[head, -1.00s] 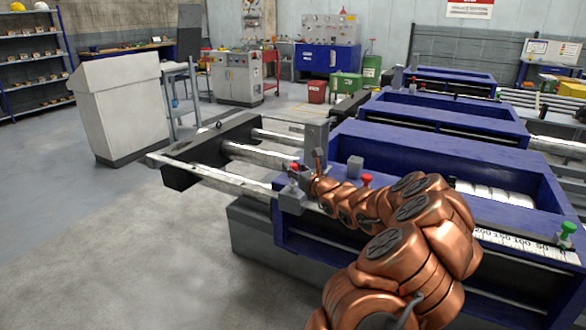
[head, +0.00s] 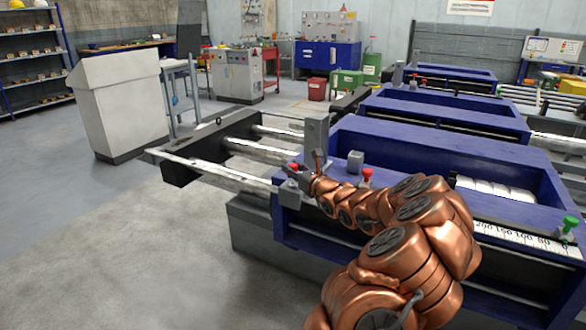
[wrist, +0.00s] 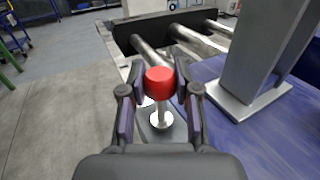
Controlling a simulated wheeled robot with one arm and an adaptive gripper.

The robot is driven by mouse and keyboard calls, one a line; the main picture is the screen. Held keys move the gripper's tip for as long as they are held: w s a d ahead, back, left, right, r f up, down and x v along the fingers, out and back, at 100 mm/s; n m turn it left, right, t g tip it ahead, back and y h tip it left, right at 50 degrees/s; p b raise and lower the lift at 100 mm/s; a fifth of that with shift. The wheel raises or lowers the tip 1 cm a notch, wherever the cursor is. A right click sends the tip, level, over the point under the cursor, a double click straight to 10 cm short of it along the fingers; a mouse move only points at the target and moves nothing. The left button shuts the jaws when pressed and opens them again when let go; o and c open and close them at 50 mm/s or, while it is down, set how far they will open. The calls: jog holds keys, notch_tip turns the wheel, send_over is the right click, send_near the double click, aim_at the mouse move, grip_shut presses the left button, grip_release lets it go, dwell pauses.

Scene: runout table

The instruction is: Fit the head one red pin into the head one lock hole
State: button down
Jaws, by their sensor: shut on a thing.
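My gripper (head: 298,172) is at the left end of the nearest blue machine head, over a grey block (head: 289,194). In the wrist view, my gripper (wrist: 159,88) is shut on the red knob of the pin (wrist: 159,82), with one finger on each side. The pin's steel shank (wrist: 161,114) points down to a grey plate (wrist: 176,132). A dark ring shows around its lower end, where the lock hole seems to be; I cannot tell how deep the shank sits. In the head view the pin's red top (head: 293,168) is partly hidden by my gripper.
A grey upright post (head: 316,138) stands close behind my gripper; it also shows in the wrist view (wrist: 258,60). Another red knob (head: 367,174) and a grey block (head: 355,161) are on the blue frame (head: 430,158). Steel bars (head: 215,176) run out left.

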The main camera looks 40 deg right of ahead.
jog(key=shift+f, duration=0.1)
jog(key=c, duration=0.8)
grip_release()
jog(key=shift+o, duration=0.2)
jog(key=s+a, duration=0.2)
jog(key=s, duration=1)
jog(key=shift+w+a, duration=0.15)
